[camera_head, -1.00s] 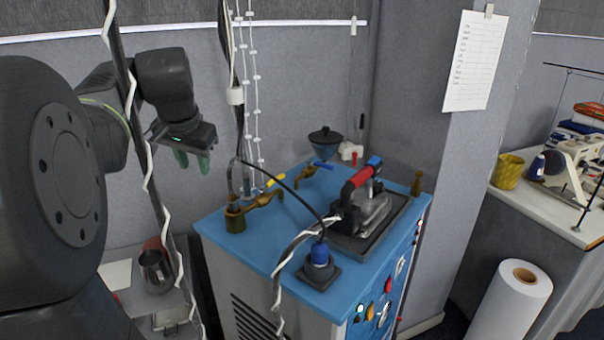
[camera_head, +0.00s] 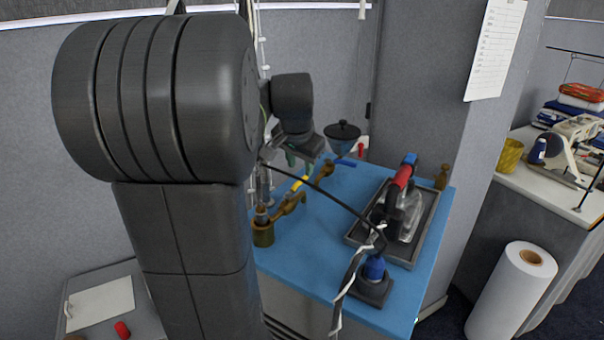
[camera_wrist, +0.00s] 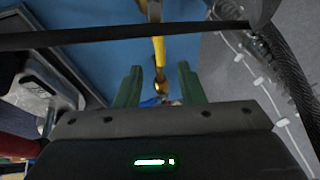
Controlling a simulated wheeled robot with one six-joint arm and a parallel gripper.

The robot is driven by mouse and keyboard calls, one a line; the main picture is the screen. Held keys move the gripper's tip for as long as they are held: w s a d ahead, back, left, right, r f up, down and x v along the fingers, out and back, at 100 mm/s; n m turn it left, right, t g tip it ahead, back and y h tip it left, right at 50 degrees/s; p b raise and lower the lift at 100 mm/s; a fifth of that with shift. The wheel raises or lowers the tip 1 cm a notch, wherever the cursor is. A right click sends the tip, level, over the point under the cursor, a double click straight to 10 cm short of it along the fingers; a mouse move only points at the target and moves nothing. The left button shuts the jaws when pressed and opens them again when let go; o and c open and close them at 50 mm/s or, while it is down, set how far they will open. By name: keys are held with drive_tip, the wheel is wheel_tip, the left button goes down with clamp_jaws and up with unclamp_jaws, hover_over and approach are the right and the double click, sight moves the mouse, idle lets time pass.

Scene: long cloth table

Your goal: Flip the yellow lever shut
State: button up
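The yellow lever (camera_head: 300,183) sits on a brass valve (camera_head: 291,204) on the blue machine top. In the wrist view the yellow lever (camera_wrist: 159,50) runs down from the top edge, with a brass end (camera_wrist: 161,86) between my fingertips in the picture. My gripper (camera_head: 301,161) is over the back left of the machine, by the lever. In the wrist view my gripper (camera_wrist: 160,85) has its green fingers spread on either side of the lever line, with nothing clamped. I cannot tell how far the fingers are above the lever.
A black cable (camera_head: 330,196) arches over the machine top and crosses the wrist view (camera_wrist: 90,36). A second valve has a blue lever (camera_head: 346,162). An iron (camera_head: 403,205) rests on a tray (camera_head: 429,226) at right. A dark funnel (camera_head: 343,133) stands behind.

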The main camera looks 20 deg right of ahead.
sight(301, 179)
drive_tip(key=x, duration=0.5)
clamp_jaws()
